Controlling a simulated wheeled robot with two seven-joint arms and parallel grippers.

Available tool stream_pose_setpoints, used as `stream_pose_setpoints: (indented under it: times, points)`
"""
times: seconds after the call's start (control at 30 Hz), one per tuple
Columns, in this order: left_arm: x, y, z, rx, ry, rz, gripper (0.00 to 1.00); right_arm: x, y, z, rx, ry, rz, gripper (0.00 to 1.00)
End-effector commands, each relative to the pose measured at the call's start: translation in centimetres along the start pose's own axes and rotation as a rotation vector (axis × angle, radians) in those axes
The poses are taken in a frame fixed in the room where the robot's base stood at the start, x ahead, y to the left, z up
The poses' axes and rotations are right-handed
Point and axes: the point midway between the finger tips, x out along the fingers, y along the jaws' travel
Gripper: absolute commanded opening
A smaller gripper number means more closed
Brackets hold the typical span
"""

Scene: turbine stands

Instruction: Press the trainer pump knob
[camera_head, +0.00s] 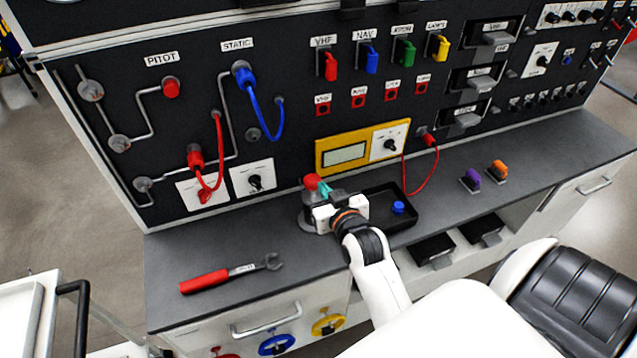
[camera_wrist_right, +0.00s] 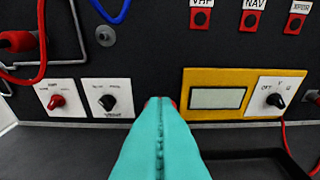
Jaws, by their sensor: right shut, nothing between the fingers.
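A red knob (camera_head: 312,182) tops a small grey pump-like unit (camera_head: 307,218) on the bench, in front of the panel. I take it for the trainer pump knob. My right gripper (camera_head: 324,188) is shut and empty, its teal fingertips right beside or against the red knob. In the right wrist view the closed teal fingers (camera_wrist_right: 160,105) point at the panel, with slivers of red showing at their tips. Most of the knob is hidden behind them, so I cannot tell whether they touch. My left gripper is out of view.
A yellow-framed display (camera_head: 345,154) is on the panel behind. A black tray (camera_head: 408,222) with a blue cap (camera_head: 398,207) lies right of my gripper. A red-handled wrench (camera_head: 230,273) lies at the bench's left. Purple (camera_head: 471,180) and orange (camera_head: 497,171) pieces stand at the right.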

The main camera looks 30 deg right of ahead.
Motion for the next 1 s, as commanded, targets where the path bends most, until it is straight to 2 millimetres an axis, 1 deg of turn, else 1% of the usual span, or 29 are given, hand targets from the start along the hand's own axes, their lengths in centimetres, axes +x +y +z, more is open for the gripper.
stream_pose_setpoints:
  times: [0.03,0.1,0.2,0.3,0.43,1.0]
  points:
    - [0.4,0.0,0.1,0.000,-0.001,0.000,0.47,-1.0,0.0,-0.2,0.000,0.001,0.000,0.00]
    - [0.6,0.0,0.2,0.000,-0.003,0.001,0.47,-2.1,0.0,-0.2,0.000,0.000,-0.001,0.00]
    - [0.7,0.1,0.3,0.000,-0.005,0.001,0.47,-3.3,0.0,-0.1,0.000,-0.001,-0.001,0.00]
    - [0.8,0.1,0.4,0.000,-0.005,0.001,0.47,-3.9,0.0,0.0,-0.001,-0.001,-0.001,0.00]
    - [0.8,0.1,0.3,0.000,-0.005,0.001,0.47,-4.2,0.0,0.1,0.000,-0.002,-0.001,0.00]
    - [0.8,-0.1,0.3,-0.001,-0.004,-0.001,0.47,-4.1,0.0,0.1,0.000,-0.003,-0.001,0.00]
